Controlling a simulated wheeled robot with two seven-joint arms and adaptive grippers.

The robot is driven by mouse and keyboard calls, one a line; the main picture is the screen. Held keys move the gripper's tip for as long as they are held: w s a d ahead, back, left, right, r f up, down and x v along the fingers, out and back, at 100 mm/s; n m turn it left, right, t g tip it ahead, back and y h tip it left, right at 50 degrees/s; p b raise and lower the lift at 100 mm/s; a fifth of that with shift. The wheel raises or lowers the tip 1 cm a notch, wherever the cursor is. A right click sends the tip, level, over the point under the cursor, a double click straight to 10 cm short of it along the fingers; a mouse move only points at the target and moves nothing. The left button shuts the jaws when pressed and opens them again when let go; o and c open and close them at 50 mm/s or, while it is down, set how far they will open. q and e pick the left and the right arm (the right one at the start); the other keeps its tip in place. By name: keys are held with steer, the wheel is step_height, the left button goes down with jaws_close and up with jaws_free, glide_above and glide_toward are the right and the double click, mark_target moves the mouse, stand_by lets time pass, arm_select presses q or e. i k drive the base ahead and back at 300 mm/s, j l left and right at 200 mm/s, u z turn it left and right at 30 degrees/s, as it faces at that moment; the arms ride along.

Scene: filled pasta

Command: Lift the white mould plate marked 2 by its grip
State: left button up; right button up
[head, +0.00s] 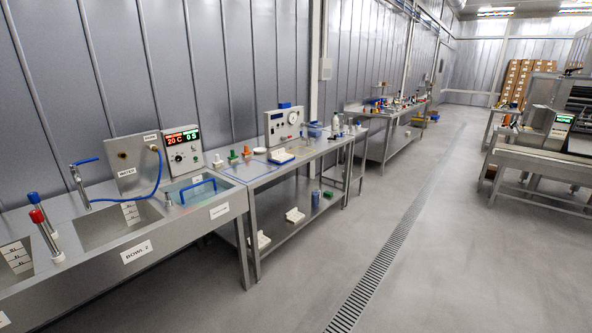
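Several white blocky pieces that could be mould plates show on the steel table in the middle distance. One white piece (281,157) lies on the tabletop near a blue outline. Another white piece (295,215) lies on the lower shelf, and a further white piece (259,240) lies on that shelf nearer to me. They are too small to read a number or make out a grip, so I cannot tell which is marked 2. Neither of my grippers is in view.
A steel sink bench (190,222) with a "BOWL 2" label (136,252) and a blue-handled tap (84,160) fills the near left. A machine (548,122) stands at the right. The floor (455,230) between is clear, with a drain grate (385,262).

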mark_target(279, 155)
steer(key=i, duration=3.35)
